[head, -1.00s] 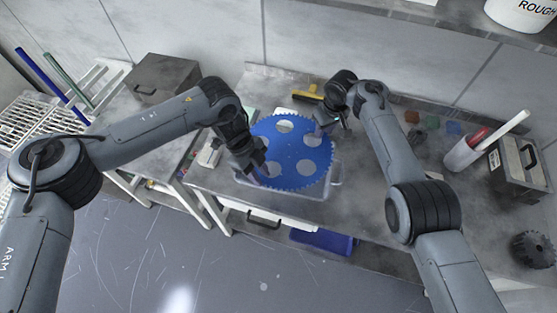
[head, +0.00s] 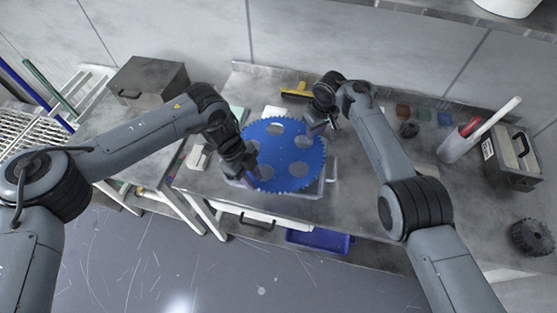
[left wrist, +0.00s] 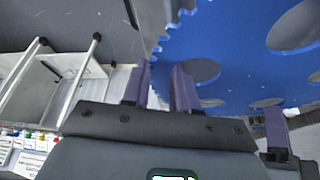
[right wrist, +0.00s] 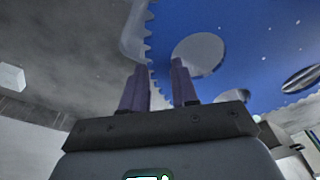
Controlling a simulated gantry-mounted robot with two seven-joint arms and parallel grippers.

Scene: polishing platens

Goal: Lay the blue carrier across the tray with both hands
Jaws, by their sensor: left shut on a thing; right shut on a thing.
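The blue carrier (head: 283,152) is a toothed disc with several round holes, held roughly level over the grey tray (head: 315,190). The disc hides most of the tray; whether they touch cannot be told. My left gripper (head: 252,168) is shut on the carrier's left edge, and its fingers (left wrist: 163,88) show at the toothed rim in the left wrist view. My right gripper (head: 312,130) is shut on the carrier's upper right edge. Its fingers (right wrist: 160,85) straddle the toothed rim beside a hole in the right wrist view.
A yellow-handled brush (head: 297,95) lies behind the carrier. A cylinder with rods (head: 458,146), a dark metal box (head: 512,158) and a black gear (head: 533,237) stand at right. A blue bin (head: 320,241) sits below the bench.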

